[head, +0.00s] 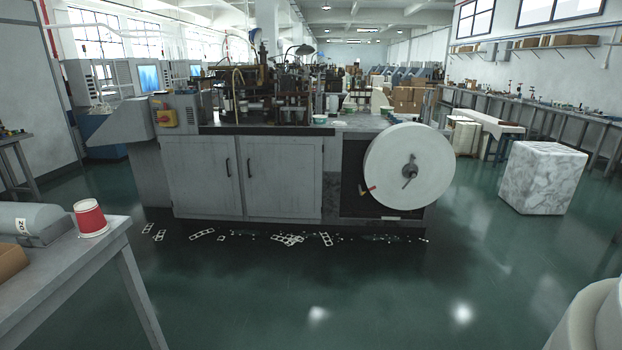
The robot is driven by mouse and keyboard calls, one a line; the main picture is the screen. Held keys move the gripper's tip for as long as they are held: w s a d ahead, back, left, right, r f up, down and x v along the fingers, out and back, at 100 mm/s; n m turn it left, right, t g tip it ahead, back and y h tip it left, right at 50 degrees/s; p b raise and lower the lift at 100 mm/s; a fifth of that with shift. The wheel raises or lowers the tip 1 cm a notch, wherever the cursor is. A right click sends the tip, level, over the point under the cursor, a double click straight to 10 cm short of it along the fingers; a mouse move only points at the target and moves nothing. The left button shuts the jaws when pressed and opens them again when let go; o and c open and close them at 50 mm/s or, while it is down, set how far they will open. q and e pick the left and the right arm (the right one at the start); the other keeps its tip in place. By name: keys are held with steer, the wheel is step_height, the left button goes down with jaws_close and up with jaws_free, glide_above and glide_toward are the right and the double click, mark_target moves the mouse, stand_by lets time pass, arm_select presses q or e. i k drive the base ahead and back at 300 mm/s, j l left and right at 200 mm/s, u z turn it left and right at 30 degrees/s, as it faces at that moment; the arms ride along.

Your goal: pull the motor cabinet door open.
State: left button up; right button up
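The cup forming machine stands ahead in the head view. Its grey base has two cabinet doors side by side, a left door (201,176) and a right door (284,177). Both look closed. Each has a dark vertical handle near the line where the doors meet, a left handle (228,167) and a right handle (249,168). I cannot tell from the picture which one is the motor cabinet door. Neither of my grippers shows in the view, and nothing touches the doors.
A large white paper roll (408,166) sits on the machine's right side. Scrap paper (290,239) lies on the floor before the doors. A grey table (75,262) with a red cup (90,218) stands at front left. A marble-patterned block (542,178) stands right. The middle floor is clear.

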mark_target(201, 171)
steer(key=i+j+u, duration=0.15)
steer(key=i, duration=0.4)
steer(key=i+u, duration=0.1)
steer(key=i, duration=0.45)
steer(key=i+u, duration=0.15)
steer(key=i, duration=0.4)
steer(key=i+l+u, duration=0.1)
steer(key=i, duration=0.45)
steer(key=i+l+u, duration=0.15)
steer(key=i, duration=0.35)
steer(key=i+l+u, duration=0.15)
steer(key=i, duration=0.4)
